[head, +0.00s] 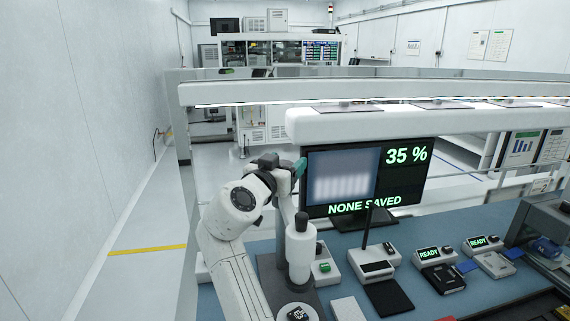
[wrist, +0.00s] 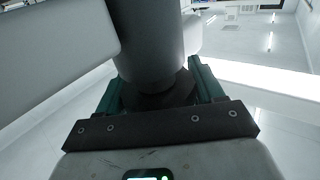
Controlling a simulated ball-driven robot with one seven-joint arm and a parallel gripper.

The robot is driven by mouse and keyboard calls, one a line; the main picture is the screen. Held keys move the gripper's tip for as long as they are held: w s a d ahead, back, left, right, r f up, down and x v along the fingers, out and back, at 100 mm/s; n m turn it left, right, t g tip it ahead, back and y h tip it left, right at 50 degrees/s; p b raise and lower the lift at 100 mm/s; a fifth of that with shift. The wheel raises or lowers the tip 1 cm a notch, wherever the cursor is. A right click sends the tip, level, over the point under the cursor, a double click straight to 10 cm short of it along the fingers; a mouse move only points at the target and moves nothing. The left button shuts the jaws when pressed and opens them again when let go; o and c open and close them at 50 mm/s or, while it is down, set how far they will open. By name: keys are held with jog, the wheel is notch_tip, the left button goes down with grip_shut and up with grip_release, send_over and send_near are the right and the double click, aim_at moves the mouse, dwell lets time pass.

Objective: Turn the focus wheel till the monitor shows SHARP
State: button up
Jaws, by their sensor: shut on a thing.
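The monitor (head: 342,180) shows a blurred pale picture, "35 %" and "NONE SAVED" in green. The microscope-like stand (head: 301,255), white with a black top, stands in front of it. My gripper (head: 299,168) is beside the monitor's left edge, at the upper part of the stand. In the wrist view, the green fingers of my gripper (wrist: 158,85) are shut around a dark round part, which looks like the focus wheel (wrist: 165,95). A thick dark grey cylinder (wrist: 148,40) rises just beyond it. The wheel is hidden in the head view.
A white device with a green button (head: 324,268) and a white box with a dark antenna (head: 375,262) stand right of the stand. Two units reading READY (head: 430,254) are farther right on the blue bench (head: 340,240). A white overhead bar (head: 420,122) runs above the monitor.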

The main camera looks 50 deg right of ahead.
jog(key=shift+f+m+g+b, duration=0.25)
jog(key=shift+g+b, duration=0.25)
jog(key=shift+b, duration=0.5)
jog(key=shift+m+g+b, duration=0.3)
jog(key=shift+m+b, duration=0.05)
jog(key=shift+b, duration=0.2)
jog(key=m+g+b, duration=0.1)
jog(key=b, duration=0.1)
jog(key=g+h+b, duration=0.1)
jog(key=g, duration=0.1)
jog(key=shift+s+m+b, duration=0.2)
jog(key=shift+m+b, duration=0.2)
jog(key=m+g+b, duration=0.2)
jog(key=g, duration=0.1)
jog(key=shift+s+r, duration=0.1)
jog(key=shift+s, duration=0.1)
jog(key=shift+s+r+m+g+y+b, duration=0.15)
jog(key=shift+m+g+b, duration=0.35)
jog(key=shift+g, duration=0.55)
jog(key=shift+s+m+g+y+b, duration=0.1)
jog(key=shift+m+g+y+b, duration=0.2)
jog(key=shift+m+g, duration=0.6)
jog(key=shift+g, duration=0.25)
jog(key=o, duration=1)
jog(key=shift+c, duration=0.2)
